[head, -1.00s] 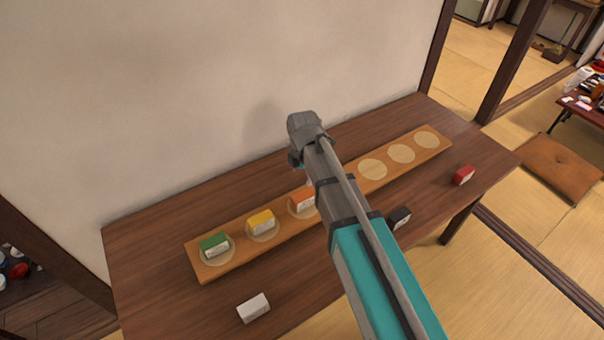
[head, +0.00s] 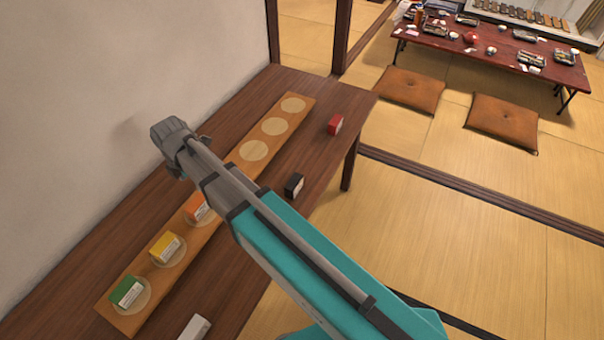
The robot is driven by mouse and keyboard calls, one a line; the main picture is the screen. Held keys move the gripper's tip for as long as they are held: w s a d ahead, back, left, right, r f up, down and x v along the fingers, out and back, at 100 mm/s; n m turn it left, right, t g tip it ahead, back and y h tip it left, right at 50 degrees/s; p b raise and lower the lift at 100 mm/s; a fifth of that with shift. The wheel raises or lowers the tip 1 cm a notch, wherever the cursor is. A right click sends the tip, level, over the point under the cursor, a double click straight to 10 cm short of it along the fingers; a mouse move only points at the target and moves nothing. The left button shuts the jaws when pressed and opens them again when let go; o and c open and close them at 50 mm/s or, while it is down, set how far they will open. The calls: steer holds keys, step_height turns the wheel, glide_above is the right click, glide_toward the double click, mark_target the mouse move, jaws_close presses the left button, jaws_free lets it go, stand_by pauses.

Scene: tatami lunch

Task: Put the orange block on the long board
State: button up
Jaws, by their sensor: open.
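The orange block (head: 196,207) sits on the long board (head: 129,319), on a pale round spot beside the yellow block. My arm hides part of the board just beyond it. The long board lies lengthwise on the dark table and has a row of pale round spots. The green block (head: 126,291) and the yellow block (head: 164,247) each sit on a spot at the near end. My gripper (head: 178,150) is above the board's far side, near the wall, apart from the orange block and open. Its fingertips are mostly hidden.
A black block (head: 294,185), a red block (head: 335,125) and a white block (head: 195,328) lie on the dark table (head: 330,98) off the board. Several spots at the far end are empty. A wall (head: 120,70) stands close on the left. Cushions and a low red table lie beyond.

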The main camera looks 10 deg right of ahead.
steer(key=s+d+m, duration=0.3)
steer(key=d+m, duration=1)
steer(key=d, duration=0.4)
steer(key=s+d+m, duration=0.3)
steer(key=d+m, duration=1.1)
steer(key=d, duration=0.4)
